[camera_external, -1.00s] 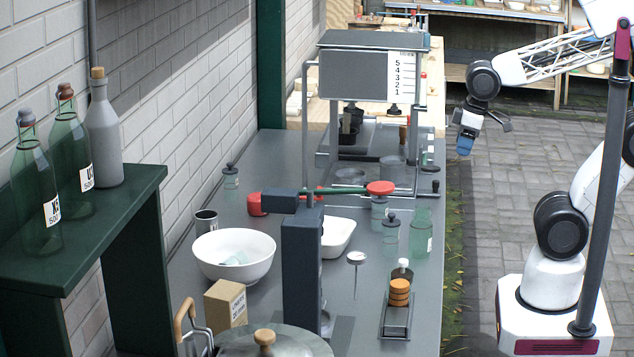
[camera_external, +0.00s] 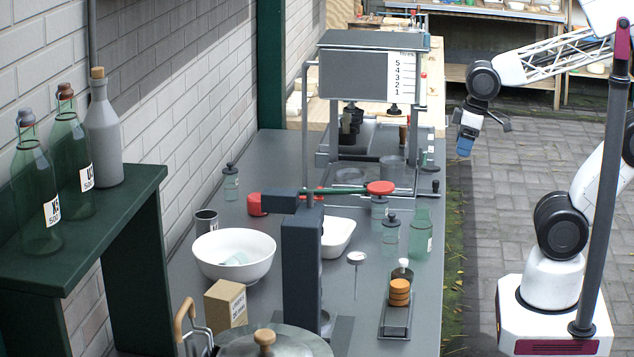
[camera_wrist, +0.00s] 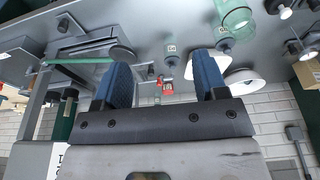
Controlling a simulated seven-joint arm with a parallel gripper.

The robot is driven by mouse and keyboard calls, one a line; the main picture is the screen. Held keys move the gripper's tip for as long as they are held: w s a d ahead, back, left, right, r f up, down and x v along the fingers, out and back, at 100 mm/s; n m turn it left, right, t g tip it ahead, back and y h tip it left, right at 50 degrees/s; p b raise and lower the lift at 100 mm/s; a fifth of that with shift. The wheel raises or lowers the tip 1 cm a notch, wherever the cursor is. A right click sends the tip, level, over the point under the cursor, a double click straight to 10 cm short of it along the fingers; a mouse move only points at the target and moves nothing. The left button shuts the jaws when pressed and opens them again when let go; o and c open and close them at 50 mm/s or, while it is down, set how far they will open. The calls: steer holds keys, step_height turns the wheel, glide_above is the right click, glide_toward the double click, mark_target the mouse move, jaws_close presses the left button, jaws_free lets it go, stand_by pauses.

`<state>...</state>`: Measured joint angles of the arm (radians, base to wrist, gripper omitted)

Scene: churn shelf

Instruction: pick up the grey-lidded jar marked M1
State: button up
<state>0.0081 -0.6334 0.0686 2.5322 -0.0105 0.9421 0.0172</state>
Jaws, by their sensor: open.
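Several small green glass jars with dark grey lids stand on the grey counter: one at the left (camera_external: 231,184), one at the right (camera_external: 390,238), one partly behind the red knob (camera_external: 379,211) and one farther back (camera_external: 428,157). Their marks are too small to read, so I cannot tell which is M1. My gripper (camera_external: 466,143) hangs off the counter's right side, apart from all jars. In the wrist view its blue fingers (camera_wrist: 163,82) are spread with nothing held between them. Jars with small labels (camera_wrist: 170,47) show beyond them.
A scale frame (camera_external: 352,75) stands at the back of the counter (camera_external: 180,285). A dark post with a green arm and red knob (camera_external: 380,188) rises mid-counter. A white bowl (camera_external: 234,270), wider green bottle (camera_external: 420,238) and shelf bottles (camera_external: 75,170) stand around.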

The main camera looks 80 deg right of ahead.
steer(key=shift+o, duration=0.4)
steer(key=shift+r, duration=0.1)
steer(key=w+r+v, duration=0.1)
steer(key=w+v, duration=0.2)
steer(key=v, duration=1)
steer(key=w+v, duration=0.3)
steer(key=v, duration=1)
steer(key=w+d+r+n+t+h, duration=0.1)
steer(key=w+d+n+h, duration=0.2)
steer(key=w, duration=0.6)
steer(key=w+d+r+n+t+h, duration=0.15)
steer(key=w+d+n, duration=0.25)
steer(key=w, duration=0.5)
steer(key=n+t+h, duration=0.1)
steer(key=n+t, duration=0.6)
steer(key=n, duration=1.7)
glide_above(236, 177)
steer(key=s+a, duration=0.2)
steer(key=s, duration=0.2)
step_height(236, 177, down, 3)
steer(key=f, duration=4.2)
steer(key=shift+s+f, duration=0.25)
steer(key=shift+s, duration=0.05)
